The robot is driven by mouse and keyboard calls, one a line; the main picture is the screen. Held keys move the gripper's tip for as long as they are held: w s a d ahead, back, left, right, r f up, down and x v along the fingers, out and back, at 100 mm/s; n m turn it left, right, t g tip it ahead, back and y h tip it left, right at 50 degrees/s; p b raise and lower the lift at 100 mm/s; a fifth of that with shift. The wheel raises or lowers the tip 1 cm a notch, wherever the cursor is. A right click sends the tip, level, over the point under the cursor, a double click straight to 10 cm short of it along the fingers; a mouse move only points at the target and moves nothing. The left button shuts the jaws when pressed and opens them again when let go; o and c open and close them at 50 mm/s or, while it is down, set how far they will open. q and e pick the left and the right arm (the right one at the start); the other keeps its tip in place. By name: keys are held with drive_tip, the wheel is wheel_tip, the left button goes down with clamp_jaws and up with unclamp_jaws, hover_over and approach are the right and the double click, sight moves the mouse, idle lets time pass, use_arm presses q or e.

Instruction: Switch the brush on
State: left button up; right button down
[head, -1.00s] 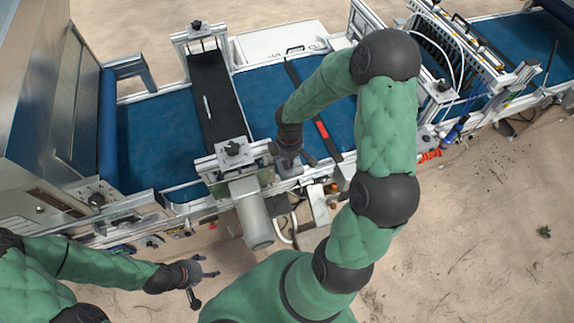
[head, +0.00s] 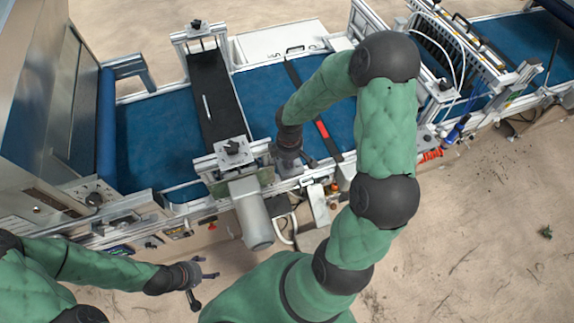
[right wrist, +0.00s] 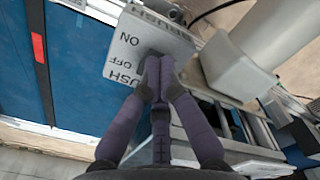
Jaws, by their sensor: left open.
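In the right wrist view a grey switch plate (right wrist: 128,45) carries the words BRUSH, ON and OFF, with lettering turned around. My right gripper (right wrist: 158,66) has its two dark fingers together, with their tips at the plate beside OFF. The fingertips cover the switch itself, so its position and any contact cannot be told. In the head view my right gripper (head: 289,160) is at the machine's near edge, right of the brush unit (head: 213,100), a dark bar across the blue belt. My left gripper (head: 207,275) is open and empty, in front of the machine.
A grey cylindrical motor (head: 252,215) juts out close to the left of my right gripper. A dark strip with a red patch (head: 322,130) crosses the belt (head: 262,92) to its right. Bare sandy ground (head: 480,220) lies at the right.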

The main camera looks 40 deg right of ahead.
drive_tip(key=shift+f+b, duration=0.4)
drive_tip(key=shift+f, duration=0.1)
idle(0.4)
drive_tip(key=shift+r+p, duration=2.85)
drive_tip(key=shift+r, duration=0.7)
drive_tip(key=shift+s+f, duration=0.1)
